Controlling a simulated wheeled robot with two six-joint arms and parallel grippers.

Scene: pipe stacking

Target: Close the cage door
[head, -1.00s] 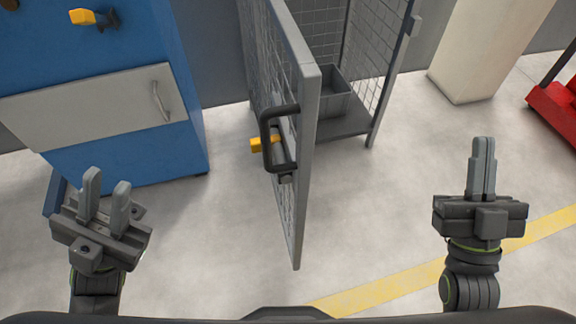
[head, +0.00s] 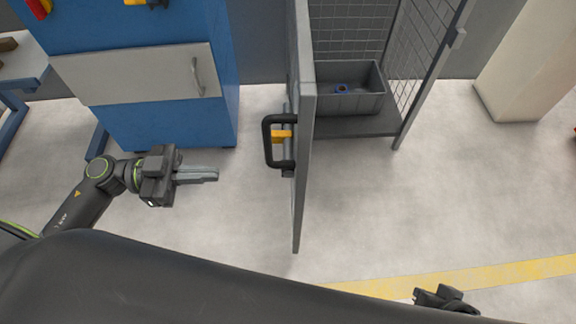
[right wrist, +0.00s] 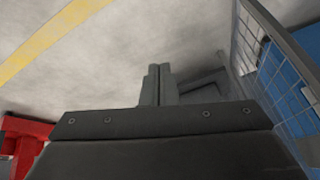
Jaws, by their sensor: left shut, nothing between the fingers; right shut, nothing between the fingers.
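The cage door (head: 304,200) stands open and shows nearly edge-on in the head view, swung out toward me from the cage (head: 365,127). Its black handle (head: 267,150) and yellow latch piece (head: 283,134) are on its left face. My left gripper (head: 216,174) is shut and empty, pointing right, left of the handle and apart from it. My right gripper (head: 440,297) shows only partly at the bottom edge, right of the door. In the right wrist view its fingers (right wrist: 157,70) are together and empty, with a mesh panel (right wrist: 265,60) to the right.
A grey bin (head: 350,103) with a small blue item sits inside the cage. A blue cabinet (head: 165,125) stands behind my left gripper. A pale block (head: 520,75) stands at the right. Open floor with a yellow line (head: 480,276) lies right of the door.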

